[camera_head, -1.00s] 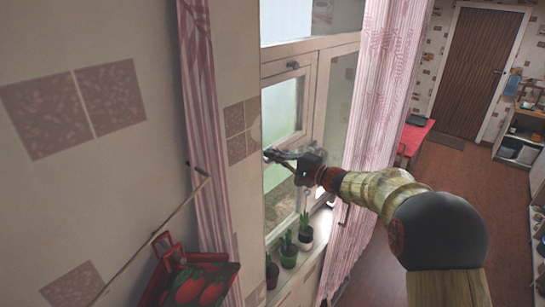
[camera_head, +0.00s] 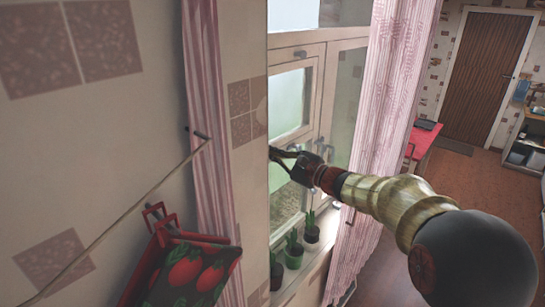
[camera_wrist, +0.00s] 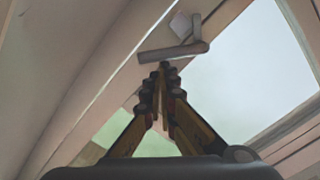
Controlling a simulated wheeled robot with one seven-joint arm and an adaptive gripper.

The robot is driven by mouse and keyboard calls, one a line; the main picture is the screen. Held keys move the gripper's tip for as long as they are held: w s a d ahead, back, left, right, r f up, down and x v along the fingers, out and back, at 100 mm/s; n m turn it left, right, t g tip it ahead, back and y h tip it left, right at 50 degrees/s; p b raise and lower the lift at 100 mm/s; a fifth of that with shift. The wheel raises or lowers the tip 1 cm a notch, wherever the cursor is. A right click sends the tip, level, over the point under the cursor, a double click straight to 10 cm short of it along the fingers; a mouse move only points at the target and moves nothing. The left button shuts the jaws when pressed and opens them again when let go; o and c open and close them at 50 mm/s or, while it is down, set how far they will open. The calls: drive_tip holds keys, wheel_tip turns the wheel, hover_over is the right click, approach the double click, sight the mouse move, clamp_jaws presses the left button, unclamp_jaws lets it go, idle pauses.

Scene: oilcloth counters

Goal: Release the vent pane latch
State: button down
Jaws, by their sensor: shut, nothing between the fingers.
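The window's left sash (camera_head: 292,62) has a pale frame around a light pane. A small dark latch (camera_head: 301,54) sits on its top rail in the head view. Handles (camera_head: 322,146) show on the middle stile beside my gripper. My gripper (camera_head: 274,154) is in front of the sash's left side, below that latch. In the wrist view, my gripper (camera_wrist: 164,68) has its fingertips together and empty. A grey latch lever (camera_wrist: 174,52) with a pale plate lies just beyond the tips. I cannot tell whether they touch it.
Potted plants (camera_head: 293,250) stand on the sill below my arm. Pink curtains (camera_head: 385,100) hang on both sides of the window. Open floor (camera_head: 450,180) lies to the right.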

drive_tip(key=s+a+r+m, duration=0.1)
drive_tip(key=m, duration=0.1)
drive_tip(key=s+r+m, duration=0.1)
drive_tip(key=m, duration=0.2)
drive_tip(key=s+a+r+m, duration=0.1)
drive_tip(key=m, duration=0.2)
drive_tip(key=shift+s+a+t+b, duration=0.25)
drive_tip(key=shift+a+t+b, duration=0.05)
drive_tip(key=shift+a+b, duration=0.1)
drive_tip(key=shift+r, duration=0.2)
idle(0.3)
wheel_tip(320, 180, down, 5)
drive_tip(key=b, duration=0.4)
drive_tip(key=v, duration=1)
drive_tip(key=shift+s+d+r, duration=0.3)
drive_tip(key=shift+r, duration=0.25)
